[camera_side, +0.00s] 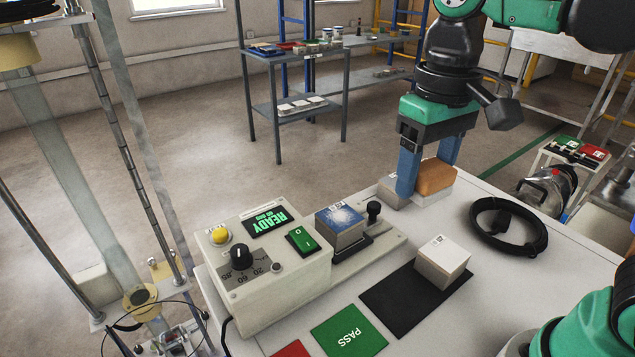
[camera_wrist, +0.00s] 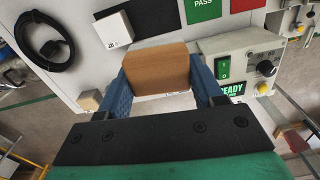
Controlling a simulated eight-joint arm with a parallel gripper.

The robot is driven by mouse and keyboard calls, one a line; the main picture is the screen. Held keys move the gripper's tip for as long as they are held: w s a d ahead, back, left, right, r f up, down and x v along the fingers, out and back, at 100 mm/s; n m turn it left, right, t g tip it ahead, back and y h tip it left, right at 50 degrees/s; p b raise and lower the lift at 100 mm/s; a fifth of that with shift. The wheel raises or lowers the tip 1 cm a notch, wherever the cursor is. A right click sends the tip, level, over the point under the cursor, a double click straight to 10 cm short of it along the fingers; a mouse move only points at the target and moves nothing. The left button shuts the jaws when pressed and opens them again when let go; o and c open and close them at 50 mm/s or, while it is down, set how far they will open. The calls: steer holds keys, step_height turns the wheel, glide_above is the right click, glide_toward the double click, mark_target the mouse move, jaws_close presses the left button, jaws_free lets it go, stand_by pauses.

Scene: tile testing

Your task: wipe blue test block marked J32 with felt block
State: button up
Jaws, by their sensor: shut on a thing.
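The blue test block (camera_side: 340,224) sits in the holder of the tester at the table's left side, with a whitish smear on its top. Its marking is too small to read. My gripper (camera_side: 428,178) is shut on the felt block (camera_side: 437,176), an orange-brown block, at the table's far edge, behind and right of the blue block. In the wrist view the felt block (camera_wrist: 156,69) sits between the two blue fingers of my gripper (camera_wrist: 162,82). I cannot tell whether it touches the table. The blue block does not show in the wrist view.
The tester (camera_side: 265,270) has a READY display and a green switch. A black knob (camera_side: 374,210) stands beside the blue block. A white block (camera_side: 443,260) sits on a black mat (camera_side: 405,302). A black cable coil (camera_side: 508,223) lies at right. A green PASS mat (camera_side: 348,331) lies in front.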

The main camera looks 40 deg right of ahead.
steer(key=shift+c, duration=0.6)
steer(key=shift+w, duration=0.2)
glide_toward(332, 209)
steer(key=s+r, duration=0.1)
steer(key=s, duration=0.3)
steer(key=shift+w+f, duration=0.25)
steer(key=shift+f, duration=1.65)
steer(key=shift+w+f, duration=0.2)
steer(key=shift+f, duration=1.65)
steer(key=shift+w+f, duration=0.2)
steer(key=shift+f, duration=0.05)
steer(key=shift+w+f, duration=0.1)
steer(key=shift+w, duration=1.45)
steer(key=shift+c, duration=0.6)
steer(key=shift+s, duration=1.75)
steer(key=shift+w, duration=1.6)
step_height(332, 209, up, 8)
